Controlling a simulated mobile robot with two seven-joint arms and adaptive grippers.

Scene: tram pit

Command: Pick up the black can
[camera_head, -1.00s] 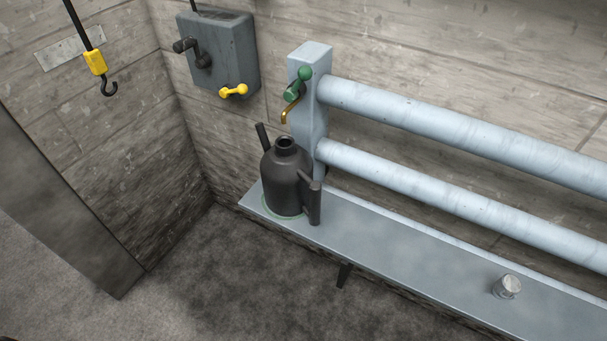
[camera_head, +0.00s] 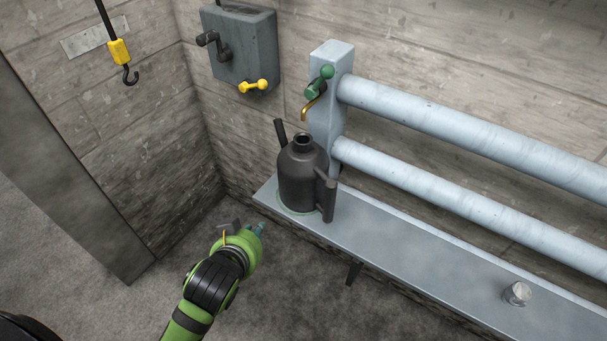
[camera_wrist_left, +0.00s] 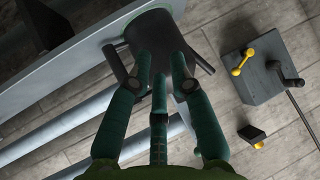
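The black can (camera_head: 300,180) stands upright at the left end of a grey ledge. It has a narrow neck, a spout rising at its left and a handle at its right. My left gripper (camera_head: 257,230) is in front of the ledge, lower and to the left of the can, apart from it. In the left wrist view the gripper's fingers (camera_wrist_left: 161,65) are spread, with nothing between them, and point toward the can (camera_wrist_left: 158,30). My right gripper is not in view.
A brass tap with a green handle (camera_head: 316,88) hangs above the can on a grey post. Two thick pipes (camera_head: 450,125) run right along the wall. The ledge (camera_head: 400,245) holds a small metal cylinder (camera_head: 517,293). A grey wall box (camera_head: 240,45) and a yellow hook (camera_head: 119,52) are at upper left.

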